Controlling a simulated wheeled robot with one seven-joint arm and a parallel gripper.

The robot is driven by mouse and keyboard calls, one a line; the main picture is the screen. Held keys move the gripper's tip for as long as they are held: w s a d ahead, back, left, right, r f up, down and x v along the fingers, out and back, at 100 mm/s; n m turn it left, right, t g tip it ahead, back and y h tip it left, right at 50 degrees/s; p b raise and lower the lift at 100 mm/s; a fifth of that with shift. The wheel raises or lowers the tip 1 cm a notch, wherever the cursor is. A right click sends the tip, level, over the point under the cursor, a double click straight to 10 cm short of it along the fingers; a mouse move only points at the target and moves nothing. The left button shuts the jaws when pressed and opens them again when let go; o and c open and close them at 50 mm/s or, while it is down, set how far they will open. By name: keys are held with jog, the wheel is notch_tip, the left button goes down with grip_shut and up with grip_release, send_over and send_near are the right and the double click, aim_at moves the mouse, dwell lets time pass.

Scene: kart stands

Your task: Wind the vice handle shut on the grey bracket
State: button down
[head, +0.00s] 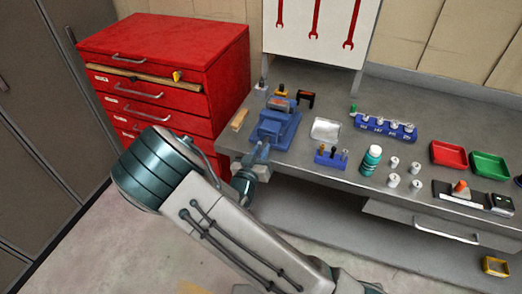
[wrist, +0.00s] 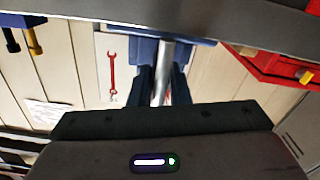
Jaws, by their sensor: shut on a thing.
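The blue vice (head: 275,127) stands on the bench near its left front part; its blue body also shows at the top of the wrist view (wrist: 120,47). A small grey piece (head: 279,104) sits at its jaws, perhaps the bracket; its contact with the jaws is too small to tell. My gripper (head: 262,154) is at the front of the vice. In the wrist view my gripper (wrist: 163,80) has its two dark fingers on either side of a silver bar, the vice handle (wrist: 166,55), and is shut on it. The handle's far end is hidden.
A red drawer cabinet (head: 170,50) stands left of the bench. A wood block (head: 240,119) is left of the vice.

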jog(key=n+p, duration=0.1)
jog(key=n, duration=0.3)
jog(key=shift+n, duration=0.3)
jog(key=shift+n+p, duration=0.3)
jog(key=shift+n, duration=1.4)
jog(key=c, duration=1.3)
grip_release()
jog(key=b+v, duration=0.2)
jog(key=v, duration=1.2)
